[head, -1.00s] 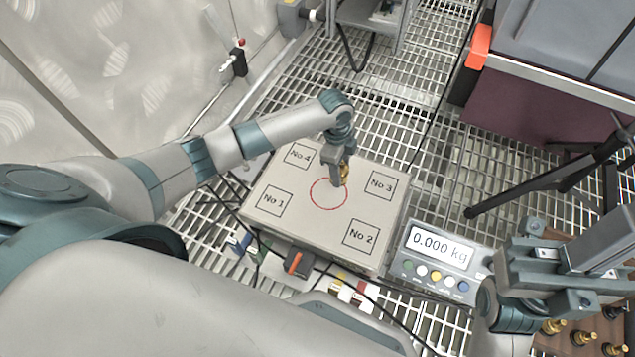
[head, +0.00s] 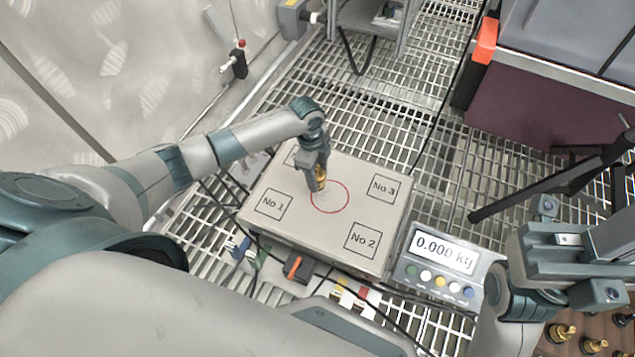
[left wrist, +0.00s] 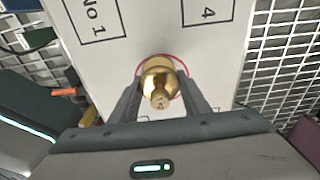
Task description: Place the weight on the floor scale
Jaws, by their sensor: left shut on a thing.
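My left gripper (head: 317,184) is shut on a brass weight (head: 321,174) over the floor scale's pale platform (head: 300,229). The gripper is near the left edge of the red circle (head: 345,201), on the No 4 side. In the left wrist view the weight (left wrist: 160,82) sits between both fingers, with part of the red circle behind it. The scale display (head: 441,250) reads 0.000 kg. The gripper and arm cover most of the No 4 square. My right gripper (head: 580,255) is at the right; its jaws are unclear.
Several brass weights (head: 561,332) stand on a brown board at the lower right. Black tripod legs (head: 540,184) and a grey and maroon case (head: 535,110) are on the right. Cables run along the platform's front edge. Steel grating (head: 400,90) surrounds the scale.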

